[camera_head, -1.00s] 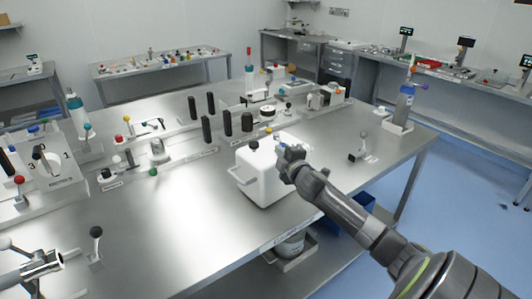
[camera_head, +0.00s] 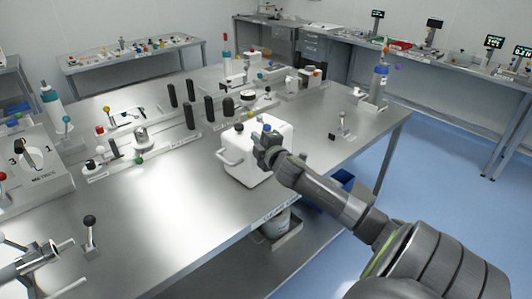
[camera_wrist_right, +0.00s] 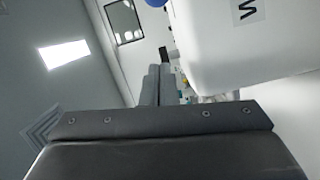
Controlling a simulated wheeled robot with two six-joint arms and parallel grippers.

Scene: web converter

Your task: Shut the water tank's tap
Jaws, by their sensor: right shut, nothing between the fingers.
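The white water tank (camera_head: 236,163) stands on the steel table near its front edge, with a handle on its left side and a dark cap on top. My right gripper (camera_head: 263,143) is shut and empty, in front of the tank's right part. A blue knob (camera_head: 267,128) shows just above the gripper; I cannot tell whether it is the tap. In the right wrist view the shut fingers (camera_wrist_right: 158,72) point past the tank's white wall (camera_wrist_right: 240,50), which bears a partly seen letter. A blue round part (camera_wrist_right: 155,2) shows at the top edge.
A row of black upright handles (camera_head: 190,118) and coloured-knob fixtures stands behind the tank. A black-knobbed lever (camera_head: 90,222) is at the front left. A bucket (camera_head: 274,223) sits below the table edge.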

